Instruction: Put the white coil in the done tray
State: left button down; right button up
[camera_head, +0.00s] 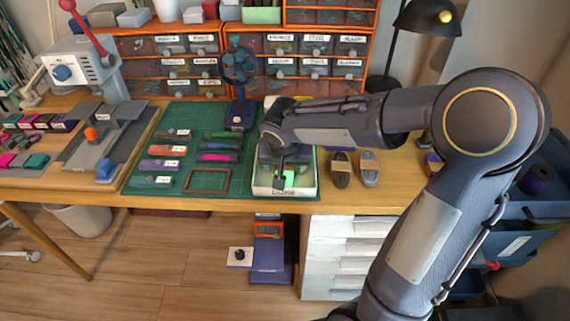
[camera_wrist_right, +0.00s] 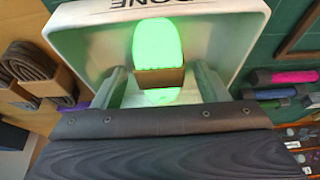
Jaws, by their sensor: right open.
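The done tray (camera_head: 284,192) is white with dark lettering on its front wall and stands at the right end of the green mat; in the right wrist view its rim (camera_wrist_right: 90,16) fills the top. A coil with a brown band (camera_wrist_right: 160,38) lies inside it, glowing bright green; the coil also shows in the head view (camera_head: 288,177). No plainly white coil shows elsewhere. My right gripper (camera_wrist_right: 160,73) is open, low over the tray, with one finger on each side of the banded coil; its arm hides part of the tray in the head view. My left gripper is not in view.
Two dark banded coils (camera_head: 341,169) (camera_head: 369,168) lie right of the tray. Several coloured cord bundles (camera_head: 218,157) and a brown frame (camera_head: 207,181) lie on the green mat (camera_head: 190,120). A blue fan (camera_head: 238,75) and a black lamp (camera_head: 400,50) stand behind.

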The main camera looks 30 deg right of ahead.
jog(key=shift+s+r+p, duration=0.1)
jog(key=shift+r+p, duration=0.2)
jog(key=shift+r, duration=0.2)
jog(key=p+v, duration=0.2)
jog(key=v, duration=0.9)
jog(key=s+a+f+n+y, duration=0.2)
jog(key=s+y, duration=0.1)
jog(key=s, duration=0.6)
jog(key=s+a+f+n+t+y, duration=0.1)
jog(key=s+a+f+n+y, duration=0.1)
jog(key=s, duration=0.6)
jog(key=shift+s+a+f+n+t+y, duration=0.3)
jog(key=shift+s+a+f+n+y, duration=0.1)
jog(key=shift+y, duration=0.2)
notch_tip(320, 180, up, 16)
jog(key=p, duration=1.6)
